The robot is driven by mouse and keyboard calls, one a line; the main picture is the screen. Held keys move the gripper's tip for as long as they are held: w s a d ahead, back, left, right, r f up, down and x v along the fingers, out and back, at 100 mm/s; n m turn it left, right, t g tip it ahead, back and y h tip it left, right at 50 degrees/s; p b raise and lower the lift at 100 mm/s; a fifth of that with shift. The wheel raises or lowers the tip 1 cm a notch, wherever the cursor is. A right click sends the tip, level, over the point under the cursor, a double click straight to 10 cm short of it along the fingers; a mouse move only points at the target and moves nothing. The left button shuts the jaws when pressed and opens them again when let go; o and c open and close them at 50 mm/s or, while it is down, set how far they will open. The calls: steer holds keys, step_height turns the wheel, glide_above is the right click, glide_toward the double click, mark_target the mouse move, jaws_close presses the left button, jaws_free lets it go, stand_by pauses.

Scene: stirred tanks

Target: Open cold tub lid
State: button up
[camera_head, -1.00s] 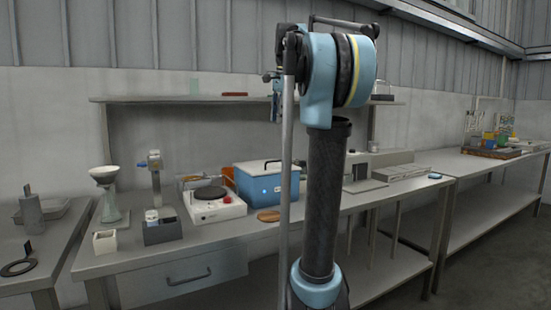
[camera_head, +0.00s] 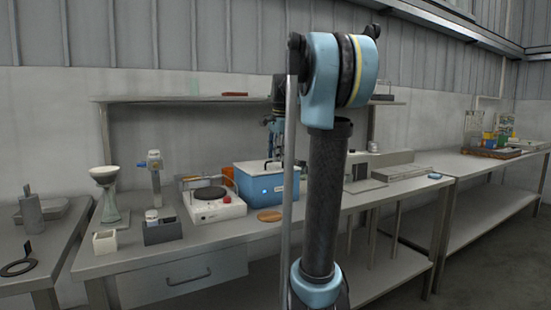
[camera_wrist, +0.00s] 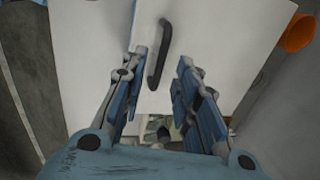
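The cold tub (camera_head: 258,189) is a blue box with a white lid (camera_head: 255,167), standing on the bench left of my arm's upright link. In the wrist view the white lid (camera_wrist: 105,45) fills much of the picture and carries a dark bar handle (camera_wrist: 158,60). My gripper (camera_wrist: 162,62) is open, with a blue finger on each side of the handle's line. Contact with the handle is not visible. In the head view my gripper (camera_head: 275,148) points down over the lid, partly hidden by my arm.
A white hot plate (camera_head: 213,207) stands close left of the tub. A round wooden disc (camera_head: 270,215) lies in front of it. A wall shelf (camera_head: 165,99) runs behind and above. An orange round thing (camera_wrist: 299,33) shows at the wrist view's upper right.

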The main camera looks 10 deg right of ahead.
steer(key=shift+f, duration=0.4)
jaws_close()
steer(key=shift+w+r, duration=0.1)
steer(key=shift+r, duration=0.05)
